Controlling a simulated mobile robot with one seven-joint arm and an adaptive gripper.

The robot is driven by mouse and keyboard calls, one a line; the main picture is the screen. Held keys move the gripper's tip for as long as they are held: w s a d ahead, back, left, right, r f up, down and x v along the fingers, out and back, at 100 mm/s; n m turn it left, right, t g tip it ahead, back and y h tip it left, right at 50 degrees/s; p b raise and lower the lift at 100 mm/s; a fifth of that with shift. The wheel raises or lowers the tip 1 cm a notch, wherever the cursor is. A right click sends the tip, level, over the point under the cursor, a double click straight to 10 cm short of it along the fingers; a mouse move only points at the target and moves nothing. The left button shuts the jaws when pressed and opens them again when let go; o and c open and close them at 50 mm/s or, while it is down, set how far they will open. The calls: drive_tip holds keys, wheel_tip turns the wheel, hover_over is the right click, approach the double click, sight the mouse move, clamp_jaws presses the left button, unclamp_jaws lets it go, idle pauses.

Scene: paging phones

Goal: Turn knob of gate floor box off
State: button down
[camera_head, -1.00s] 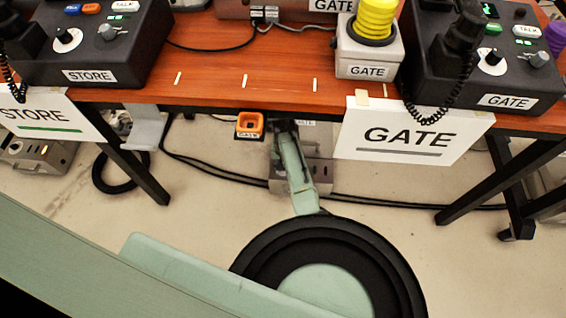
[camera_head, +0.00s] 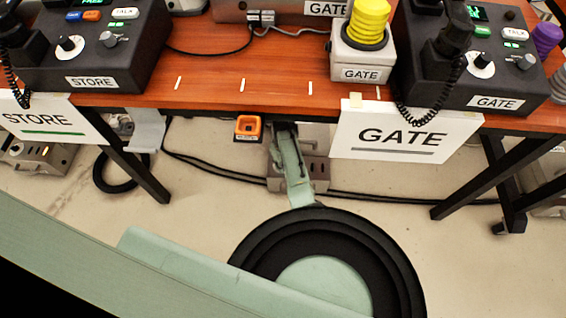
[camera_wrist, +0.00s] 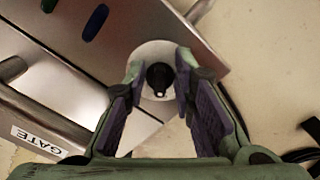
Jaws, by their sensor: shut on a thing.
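The gate floor box (camera_head: 315,172) is a grey metal box on the floor under the red-brown desk, partly hidden by my arm in the head view. The wrist view shows its metal face (camera_wrist: 120,45) and a GATE label at lower left. Its knob (camera_wrist: 159,77) is black, on a round white disc, with a small notch or mark at the lower side. My gripper (camera_wrist: 160,82) has its two purple-padded fingers on either side of the knob, shut on it. The exact finger contact is hard to see. In the head view the fingertips are hidden under the desk.
Black cables (camera_head: 400,197) run along the floor. Dark desk legs (camera_head: 135,175) stand left and right.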

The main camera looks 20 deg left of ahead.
drive_tip(key=shift+n, duration=0.5)
drive_tip(key=c, duration=1.5)
unclamp_jaws()
wheel_tip(320, 180, up, 12)
